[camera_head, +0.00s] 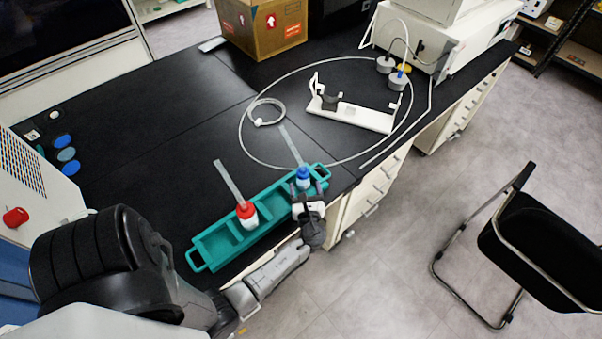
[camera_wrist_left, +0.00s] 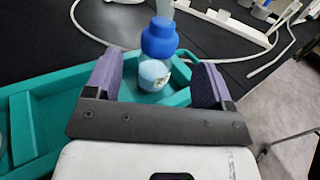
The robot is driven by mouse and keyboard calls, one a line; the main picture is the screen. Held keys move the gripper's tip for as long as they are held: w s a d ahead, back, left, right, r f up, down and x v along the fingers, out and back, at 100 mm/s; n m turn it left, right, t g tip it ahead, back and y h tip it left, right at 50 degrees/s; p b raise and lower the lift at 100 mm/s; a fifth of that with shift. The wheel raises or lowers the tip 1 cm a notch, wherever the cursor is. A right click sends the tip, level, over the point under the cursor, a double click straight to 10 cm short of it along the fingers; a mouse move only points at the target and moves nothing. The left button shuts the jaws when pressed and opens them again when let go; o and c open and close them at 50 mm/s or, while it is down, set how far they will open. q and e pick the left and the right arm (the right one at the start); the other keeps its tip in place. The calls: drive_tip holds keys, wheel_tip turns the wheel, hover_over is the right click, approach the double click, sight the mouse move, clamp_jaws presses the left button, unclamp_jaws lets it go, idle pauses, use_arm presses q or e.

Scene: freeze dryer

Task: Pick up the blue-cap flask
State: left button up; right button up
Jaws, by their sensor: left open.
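The blue-cap flask (camera_head: 303,178) stands upright in the right end compartment of the teal rack (camera_head: 215,250) on the black bench. In the left wrist view the flask (camera_wrist_left: 158,40) has a blue cap and a pale body, with a clear strip rising behind it. My left gripper (camera_head: 304,190) is open at the near side of this flask. In the left wrist view its two purple-grey fingers (camera_wrist_left: 153,85) stand apart, left and right of the flask, with gaps on both sides. The red-cap flask (camera_head: 247,214) stands in another compartment. My right gripper is not in view.
A white stand (camera_head: 350,116) and looped tubing (camera_head: 241,135) lie behind the rack. A cardboard box (camera_head: 262,28) is at the back. Blue caps (camera_head: 66,154) lie at the left. The bench's left middle is clear. A black chair (camera_head: 530,240) stands right on the floor.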

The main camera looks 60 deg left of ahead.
sight(304, 178)
use_arm(q)
drive_tip(key=shift+x, duration=3.35)
drive_tip(key=c, duration=1.3)
drive_tip(key=shift+c, duration=0.3)
